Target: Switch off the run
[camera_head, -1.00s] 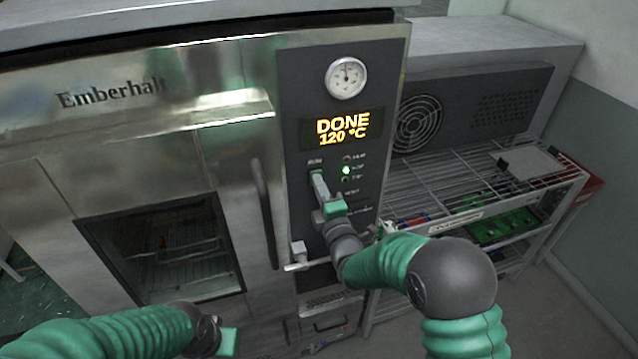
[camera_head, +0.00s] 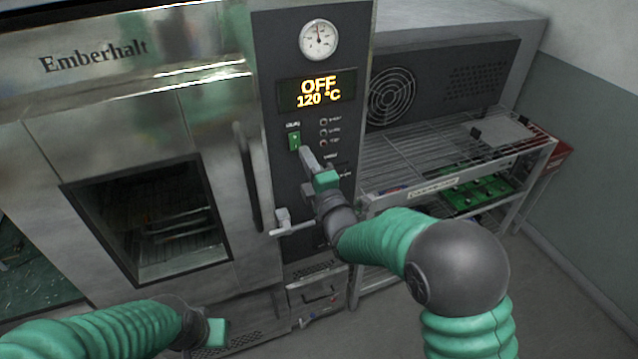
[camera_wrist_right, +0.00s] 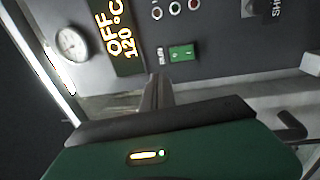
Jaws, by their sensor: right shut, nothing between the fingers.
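The oven's control panel (camera_head: 284,215) carries a display (camera_head: 317,92) that reads OFF and 120 °C. The green run switch (camera_head: 294,140) sits below the display at the left, and it also shows in the right wrist view (camera_wrist_right: 182,53). The indicator lamps (camera_head: 323,132) beside it look unlit. My right gripper (camera_head: 305,151) is shut and empty, its tips just below and right of the switch. In the right wrist view its fingers (camera_wrist_right: 157,82) show closed, apart from the switch as far as I can tell. My left gripper (camera_head: 216,332) is low at the left, its fingertips unclear.
The oven door (camera_head: 90,145) with its window and vertical handle (camera_head: 248,175) is left of the panel. A latch lever (camera_head: 285,222) juts out below my right gripper. A wire rack (camera_head: 425,155) with green circuit boards (camera_head: 480,193) stands at the right.

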